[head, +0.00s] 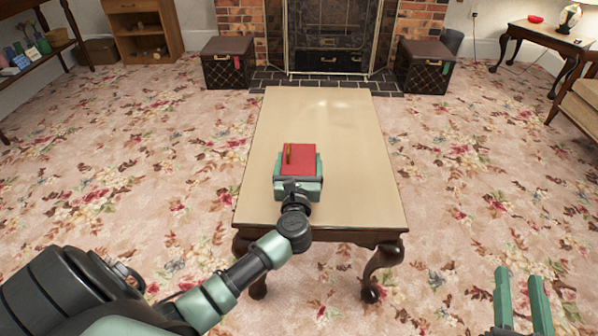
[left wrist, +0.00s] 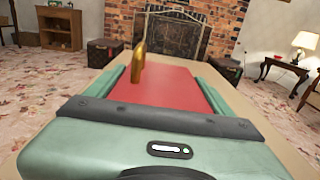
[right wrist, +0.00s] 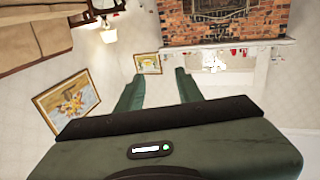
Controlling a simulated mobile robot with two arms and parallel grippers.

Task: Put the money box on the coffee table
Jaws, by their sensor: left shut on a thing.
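The money box is a red box (head: 299,158) with a small gold upright piece on it. My left gripper (head: 299,165) is shut on it, with a green finger on each side. In the left wrist view the red box (left wrist: 165,88) lies between the fingers, and the gold piece stands at its left. The coffee table (head: 340,130) has a pale top and dark curved legs. The box is over the near half of its top; I cannot tell whether it touches the surface. My right gripper (head: 522,285) is open and empty, over the carpet at the lower right.
Two dark chests (head: 228,63) (head: 424,66) flank the brick fireplace (head: 330,30) behind the table. A side table (head: 540,38) and an armchair (head: 580,100) stand at the right. Most of the tabletop and the floral carpet around it are clear.

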